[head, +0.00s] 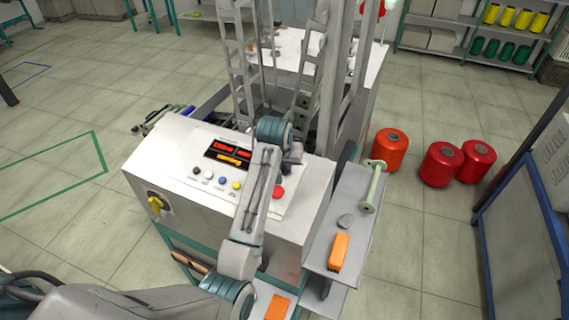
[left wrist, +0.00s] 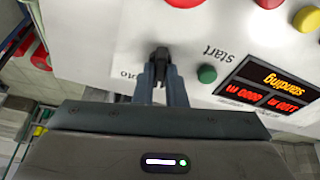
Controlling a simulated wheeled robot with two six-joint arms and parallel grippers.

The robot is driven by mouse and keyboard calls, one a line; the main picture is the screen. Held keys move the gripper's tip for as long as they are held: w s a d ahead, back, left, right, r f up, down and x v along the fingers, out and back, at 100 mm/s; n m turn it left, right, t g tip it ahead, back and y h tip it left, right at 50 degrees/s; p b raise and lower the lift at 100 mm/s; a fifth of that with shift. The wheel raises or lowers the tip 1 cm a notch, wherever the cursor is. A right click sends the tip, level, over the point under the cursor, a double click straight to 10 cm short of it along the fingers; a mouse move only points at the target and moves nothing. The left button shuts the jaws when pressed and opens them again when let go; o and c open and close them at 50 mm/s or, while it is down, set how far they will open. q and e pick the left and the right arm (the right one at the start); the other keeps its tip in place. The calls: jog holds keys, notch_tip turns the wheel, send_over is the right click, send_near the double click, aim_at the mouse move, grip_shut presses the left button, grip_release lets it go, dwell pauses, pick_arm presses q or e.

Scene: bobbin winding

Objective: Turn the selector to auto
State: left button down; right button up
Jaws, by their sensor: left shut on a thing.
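The selector (left wrist: 160,58) is a small black knob on the white panel, seen in the left wrist view. My left gripper (left wrist: 163,78) is shut on it, with a grey finger on each side. A label ending in "to" shows just left of the fingers, partly hidden. In the head view my left gripper (head: 291,153) is at the right part of the machine's sloped control panel (head: 205,143). My wrist and forearm hide the selector there. My right gripper is not in view.
A green button (left wrist: 207,74) marked "start" sits beside the selector. A red button (head: 278,191) is close to my forearm. The display (left wrist: 268,85) reads "standing" in amber. A side shelf (head: 322,240) holds an orange object (head: 339,252) and a pale green bobbin (head: 374,187).

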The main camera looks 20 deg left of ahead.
pick_arm(q)
jog(key=m+h, duration=0.1)
jog(key=m, duration=0.4)
jog(key=shift+r+m, duration=0.1)
jog(key=shift+m, duration=0.2)
jog(key=shift+w+a+m+h, duration=0.1)
jog(key=shift+m+h, duration=0.3)
jog(key=shift+m, duration=1.3)
jog(key=shift+m+g, duration=0.3)
jog(key=c, duration=1.5)
grip_release()
